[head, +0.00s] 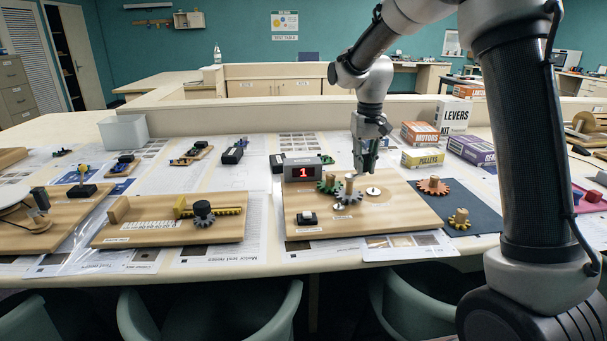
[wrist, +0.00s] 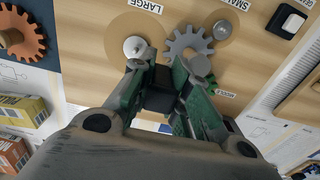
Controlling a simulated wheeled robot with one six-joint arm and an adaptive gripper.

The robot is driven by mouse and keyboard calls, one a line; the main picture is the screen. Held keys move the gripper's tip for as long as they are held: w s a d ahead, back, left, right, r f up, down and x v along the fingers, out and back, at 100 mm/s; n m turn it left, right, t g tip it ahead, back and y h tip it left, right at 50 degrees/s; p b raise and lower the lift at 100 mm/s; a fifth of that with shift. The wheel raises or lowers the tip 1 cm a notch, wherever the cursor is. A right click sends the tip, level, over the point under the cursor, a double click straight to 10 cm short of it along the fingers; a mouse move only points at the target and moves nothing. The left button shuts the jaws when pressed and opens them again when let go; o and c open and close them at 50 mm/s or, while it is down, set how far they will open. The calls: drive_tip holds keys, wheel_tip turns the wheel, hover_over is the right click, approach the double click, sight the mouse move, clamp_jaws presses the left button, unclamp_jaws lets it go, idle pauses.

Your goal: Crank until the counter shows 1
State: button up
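The counter (head: 303,172) at the back of the wooden board (head: 405,205) shows a red 1. A grey gear (head: 349,195) lies on the board and also shows in the wrist view (wrist: 181,45). A post stands by it, and a green gear (head: 328,185) is beside it. A white peg (head: 373,191) stands on the spot labelled LARGE; the wrist view shows it too (wrist: 135,47).
An orange gear (head: 433,186) and a yellow gear (head: 459,219) lie on a dark mat (head: 480,215) to the right. Kit boxes (head: 422,157) stand behind. Another wooden board (head: 150,233) with a rack is to the left. A black-and-white switch (head: 307,217) sits at the front left of the board.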

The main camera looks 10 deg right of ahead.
drive_tip(key=o, duration=0.8)
drive_tip(key=shift+r, duration=4)
